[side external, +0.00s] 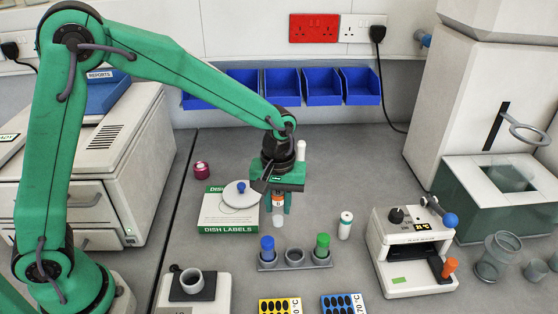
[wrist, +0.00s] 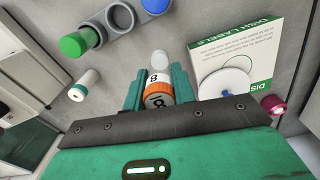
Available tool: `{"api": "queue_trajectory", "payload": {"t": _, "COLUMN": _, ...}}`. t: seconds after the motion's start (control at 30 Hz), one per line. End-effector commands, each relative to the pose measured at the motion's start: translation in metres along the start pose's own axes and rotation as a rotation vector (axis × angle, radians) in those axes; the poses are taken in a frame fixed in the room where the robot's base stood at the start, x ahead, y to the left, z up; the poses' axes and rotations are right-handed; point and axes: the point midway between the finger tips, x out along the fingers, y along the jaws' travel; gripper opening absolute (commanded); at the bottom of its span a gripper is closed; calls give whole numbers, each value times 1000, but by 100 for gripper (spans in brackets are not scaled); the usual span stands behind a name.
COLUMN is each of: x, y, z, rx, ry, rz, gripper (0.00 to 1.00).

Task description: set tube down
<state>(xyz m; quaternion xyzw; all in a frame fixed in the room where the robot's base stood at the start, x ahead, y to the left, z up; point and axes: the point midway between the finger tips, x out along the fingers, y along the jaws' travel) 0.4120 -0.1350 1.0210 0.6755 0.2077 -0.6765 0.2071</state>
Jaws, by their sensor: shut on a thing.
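My gripper (side external: 278,203) points down and is shut on a tube with an orange band and a white label marked 8 (wrist: 157,88). In the side view the tube's pale lower end (side external: 278,220) hangs below the fingers, close to the bench; I cannot tell whether it touches. It is behind a grey rack (side external: 268,265) with three places in a row. The rack holds a blue-capped tube (side external: 267,248) at left and a green-capped tube (side external: 322,245) at right; the middle place (side external: 295,257) looks empty. In the wrist view the rack (wrist: 121,15) is at the top.
A "Dish Labels" box (side external: 215,215) with a round white dish is left of my gripper. A white-capped vial (side external: 345,225) stands to the right. A white instrument (side external: 405,255) is farther right. A small red pot (side external: 202,170) sits behind the box. Well plates (side external: 280,307) are in front.

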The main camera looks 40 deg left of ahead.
Motion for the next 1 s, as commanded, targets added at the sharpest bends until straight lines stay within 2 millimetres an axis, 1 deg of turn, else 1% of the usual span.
{"api": "queue_trajectory", "payload": {"t": 0.03, "x": 4, "y": -1, "z": -6, "rx": -2, "ry": -1, "rz": -1, "gripper": 1}}
{"api": "queue_trajectory", "payload": {"t": 0.1, "x": 7, "y": -2, "z": -11, "rx": -2, "ry": -1, "rz": -1, "gripper": 1}}
{"api": "queue_trajectory", "payload": {"t": 0.2, "x": 9, "y": -2, "z": -15, "rx": 0, "ry": 1, "rz": 1, "gripper": 1}}
{"api": "queue_trajectory", "payload": {"t": 0.43, "x": 12, "y": -2, "z": -16, "rx": 1, "ry": 0, "rz": 0, "gripper": 1}}
{"api": "queue_trajectory", "payload": {"t": 0.8, "x": 47, "y": -2, "z": -15, "rx": 1, "ry": -1, "rz": -1, "gripper": 1}}
{"api": "queue_trajectory", "payload": {"t": 1.0, "x": 49, "y": -2, "z": -15, "rx": 1, "ry": 0, "rz": 1, "gripper": 1}}
